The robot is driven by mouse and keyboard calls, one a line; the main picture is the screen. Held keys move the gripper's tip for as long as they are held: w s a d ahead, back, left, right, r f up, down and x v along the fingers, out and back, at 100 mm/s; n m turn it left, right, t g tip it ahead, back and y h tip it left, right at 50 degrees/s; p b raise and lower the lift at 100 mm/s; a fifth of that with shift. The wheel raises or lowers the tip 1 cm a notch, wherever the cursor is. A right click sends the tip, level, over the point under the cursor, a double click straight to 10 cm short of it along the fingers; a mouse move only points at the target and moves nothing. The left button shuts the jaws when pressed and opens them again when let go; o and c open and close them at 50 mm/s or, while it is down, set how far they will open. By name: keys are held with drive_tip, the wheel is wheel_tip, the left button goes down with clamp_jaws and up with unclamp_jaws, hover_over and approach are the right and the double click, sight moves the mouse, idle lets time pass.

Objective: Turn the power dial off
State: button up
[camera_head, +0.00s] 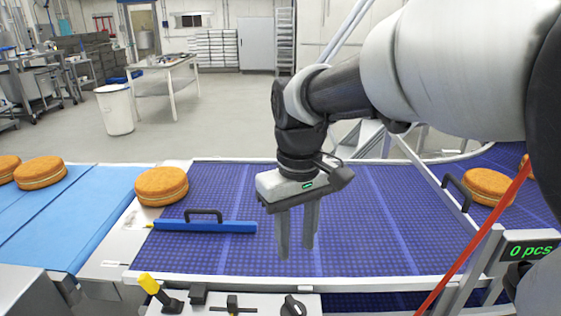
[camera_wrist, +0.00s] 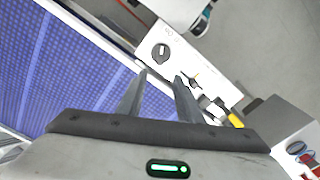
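The power dial is probably the round black knob (camera_head: 293,306) on the pale control panel (camera_head: 262,301) at the front edge of the conveyor, cut by the bottom of the head view. In the wrist view the black dial (camera_wrist: 160,52) shows whole on the panel, just beyond the fingertips; its markings are too small to read. My gripper (camera_head: 297,252) points down over the blue conveyor belt, behind the panel in the head view. Its two fingers are apart with nothing between them, also in the wrist view (camera_wrist: 161,76). It does not touch the dial.
A yellow-tipped lever (camera_head: 149,284) and a small black switch (camera_head: 232,304) sit left of the dial. A blue bar with a black handle (camera_head: 205,225) lies across the belt's left part. Filled rounds (camera_head: 161,186) rest on the conveyors.

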sight(293, 303)
wheel_tip(293, 303, down, 17)
drive_tip(key=b, duration=0.3)
drive_tip(key=shift+s+f, duration=0.1)
drive_tip(key=shift+f, duration=0.05)
clamp_jaws()
